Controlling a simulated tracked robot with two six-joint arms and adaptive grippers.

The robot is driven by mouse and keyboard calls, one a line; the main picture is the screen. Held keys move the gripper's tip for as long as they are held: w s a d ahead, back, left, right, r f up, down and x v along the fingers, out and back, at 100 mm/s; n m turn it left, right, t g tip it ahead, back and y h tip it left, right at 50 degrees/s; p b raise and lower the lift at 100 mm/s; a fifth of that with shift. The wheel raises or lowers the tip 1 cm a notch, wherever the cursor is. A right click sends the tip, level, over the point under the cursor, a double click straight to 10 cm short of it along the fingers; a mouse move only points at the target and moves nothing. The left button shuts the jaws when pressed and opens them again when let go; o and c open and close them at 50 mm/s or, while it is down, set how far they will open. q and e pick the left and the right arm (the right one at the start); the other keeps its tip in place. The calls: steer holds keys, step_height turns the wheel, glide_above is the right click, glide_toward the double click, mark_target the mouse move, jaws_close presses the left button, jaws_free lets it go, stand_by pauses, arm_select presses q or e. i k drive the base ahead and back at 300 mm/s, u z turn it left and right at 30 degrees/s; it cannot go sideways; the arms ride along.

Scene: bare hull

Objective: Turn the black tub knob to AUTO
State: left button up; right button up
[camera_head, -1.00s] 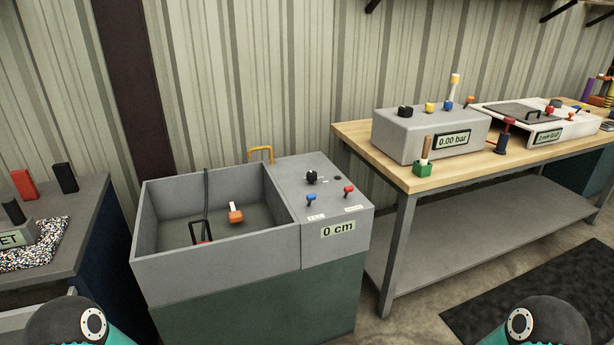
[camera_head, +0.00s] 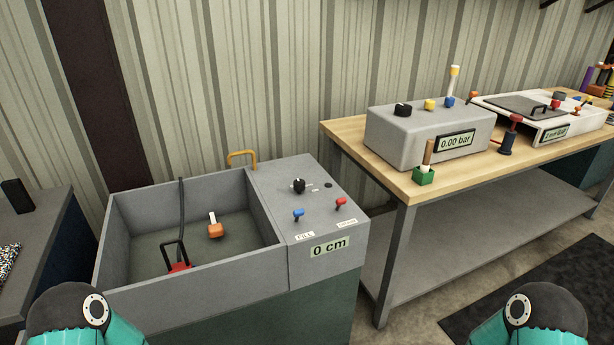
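The black tub knob (camera_head: 299,185) sits on the grey control panel (camera_head: 269,198) at the right side of the grey tub (camera_head: 106,235). Small markings beside the knob are too small to read. A blue lever (camera_head: 298,214) and a red lever (camera_head: 340,203) stand in front of it, with a display (camera_head: 330,245) reading 0 cm below. Teal and black parts of my two arms show at the bottom left and bottom right. Neither gripper's fingers are in view.
In the tub lie an orange-and-white float-like piece (camera_head: 215,228) and a red piece with a black handle (camera_head: 178,262). A wooden-topped bench (camera_head: 400,187) with a 0.00 bar box (camera_head: 405,140) stands right. A dark bench (camera_head: 40,215) is at left. Floor between shows some room.

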mark_target(299, 185)
steer(key=z, duration=0.3)
steer(key=i, duration=0.45)
steer(key=u, duration=1.55)
steer(key=k, duration=1.15)
steer(key=z, duration=0.85)
steer(key=i, duration=0.9)
